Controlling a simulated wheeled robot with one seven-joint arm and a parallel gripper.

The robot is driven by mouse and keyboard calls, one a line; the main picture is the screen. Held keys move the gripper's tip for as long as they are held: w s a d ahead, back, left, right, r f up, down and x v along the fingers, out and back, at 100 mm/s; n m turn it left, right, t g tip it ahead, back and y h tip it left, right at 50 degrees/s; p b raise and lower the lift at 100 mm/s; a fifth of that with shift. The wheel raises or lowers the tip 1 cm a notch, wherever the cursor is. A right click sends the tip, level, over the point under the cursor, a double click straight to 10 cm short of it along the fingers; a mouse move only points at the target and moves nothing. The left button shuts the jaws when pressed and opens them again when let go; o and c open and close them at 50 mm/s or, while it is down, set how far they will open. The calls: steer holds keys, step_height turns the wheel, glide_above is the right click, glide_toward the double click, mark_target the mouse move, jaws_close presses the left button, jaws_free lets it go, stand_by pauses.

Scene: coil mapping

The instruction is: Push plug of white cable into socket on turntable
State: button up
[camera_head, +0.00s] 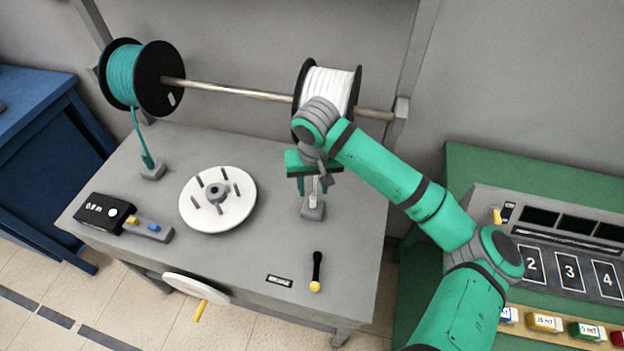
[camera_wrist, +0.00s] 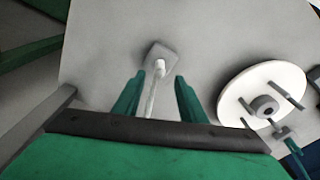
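The white cable's plug (camera_head: 317,194) stands upright in a small grey holder (camera_head: 312,213) on the table. In the wrist view, the white plug (camera_wrist: 159,68) sits in its holder (camera_wrist: 162,52), with the cable (camera_wrist: 150,98) running back towards my gripper. My gripper (camera_wrist: 159,88) is open, its two green fingers on either side of the cable with a gap to each. In the head view, my gripper (camera_head: 313,184) is just above the holder. The white turntable (camera_head: 238,210) is to the left, with a grey hub (camera_head: 216,190) and several dark slots; I cannot tell which part is the socket.
A white spool (camera_head: 328,88) and a teal spool (camera_head: 122,76) hang on a rod (camera_head: 235,89). A teal plug (camera_head: 147,160) stands in its own holder at left. A black meter box (camera_head: 102,213) and a yellow-tipped black tool (camera_head: 317,270) lie on the table.

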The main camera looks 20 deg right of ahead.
mark_target(313, 197)
steer(key=shift+w+d+f, duration=0.1)
steer(key=shift+w+f, duration=0.1)
steer(key=shift+f, duration=1.5)
steer(key=shift+w+f, duration=0.2)
steer(key=shift+f, duration=1.5)
jaws_close()
steer(key=shift+r, duration=0.7)
steer(key=shift+s+r, duration=0.1)
steer(key=shift+r, duration=0.5)
